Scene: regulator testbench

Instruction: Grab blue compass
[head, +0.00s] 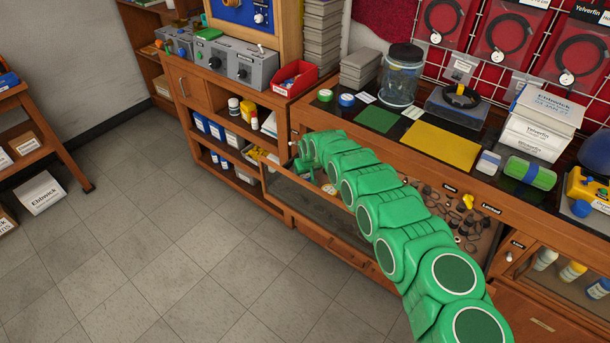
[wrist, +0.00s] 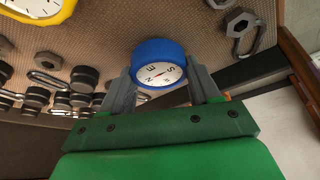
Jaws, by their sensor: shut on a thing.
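The blue compass (wrist: 160,64) shows in the wrist view, with a round blue rim and a white dial with letters and a needle. My gripper (wrist: 161,80) has its two grey fingers on either side of the compass and is shut on it. Behind the compass is a brown woven surface (wrist: 130,22). I cannot tell whether the compass touches that surface. In the head view my green arm reaches into the glass-fronted display case (head: 325,205) under the counter. The gripper's fingers and the compass cannot be made out there.
In the wrist view a yellow-rimmed dial (wrist: 38,8), a hex nut (wrist: 240,22) and several dark fittings (wrist: 85,75) lie near the compass. A case edge (wrist: 296,55) is at the right. In the head view a glass jar (head: 401,75) stands on the counter; the tiled floor (head: 180,240) is clear.

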